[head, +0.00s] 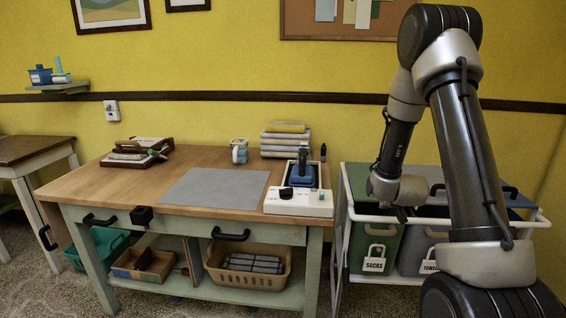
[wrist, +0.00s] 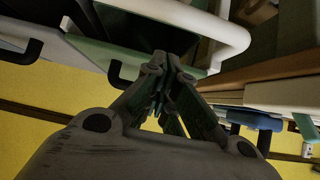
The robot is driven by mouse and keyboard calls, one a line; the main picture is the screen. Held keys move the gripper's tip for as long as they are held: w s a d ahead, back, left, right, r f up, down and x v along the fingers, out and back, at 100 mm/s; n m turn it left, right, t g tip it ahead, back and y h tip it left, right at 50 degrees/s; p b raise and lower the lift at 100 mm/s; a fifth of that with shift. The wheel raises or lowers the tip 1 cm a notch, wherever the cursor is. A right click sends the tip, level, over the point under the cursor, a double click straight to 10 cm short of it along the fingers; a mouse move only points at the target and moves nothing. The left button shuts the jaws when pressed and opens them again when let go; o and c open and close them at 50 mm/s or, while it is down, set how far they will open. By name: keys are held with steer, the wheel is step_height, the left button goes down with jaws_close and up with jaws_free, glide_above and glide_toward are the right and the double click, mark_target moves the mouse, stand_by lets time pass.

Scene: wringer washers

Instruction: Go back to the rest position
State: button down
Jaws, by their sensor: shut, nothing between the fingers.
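My gripper (wrist: 165,65) is shut and empty, with its fingertips together in the middle of the wrist view. In the head view my arm stands at the right, and my gripper (head: 401,212) hangs at its lower left end, small and partly hidden by my own wrist. It is over the front rim of the white-railed cart (head: 352,213), to the right of the wooden workbench (head: 160,185). In the wrist view the cart's white rail (wrist: 205,20) lies just above the fingers. I cannot tell whether they touch anything.
The cart holds a green bin labelled socks (head: 375,255) and a grey bin labelled towels. A yellow wall stands close behind.

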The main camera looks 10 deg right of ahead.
steer(key=s+a+f+g+y, duration=0.1)
steer(key=s+a+f+g, duration=0.15)
steer(key=s, duration=0.45)
steer(key=s+a+f+g+y, duration=0.1)
steer(key=s+a+g, duration=0.1)
steer(key=s+g, duration=0.3)
steer(key=s+a+r+n+t, duration=0.1)
steer(key=s+a+r, duration=0.3)
steer(key=s+r, duration=0.7)
steer(key=s+a+r+n+t, duration=0.1)
steer(key=s+a+r+n, duration=0.1)
steer(key=s+r, duration=1)
step_height(320, 180, up, 5)
steer(key=shift+a+y, duration=0.4)
steer(key=shift+a, duration=0.45)
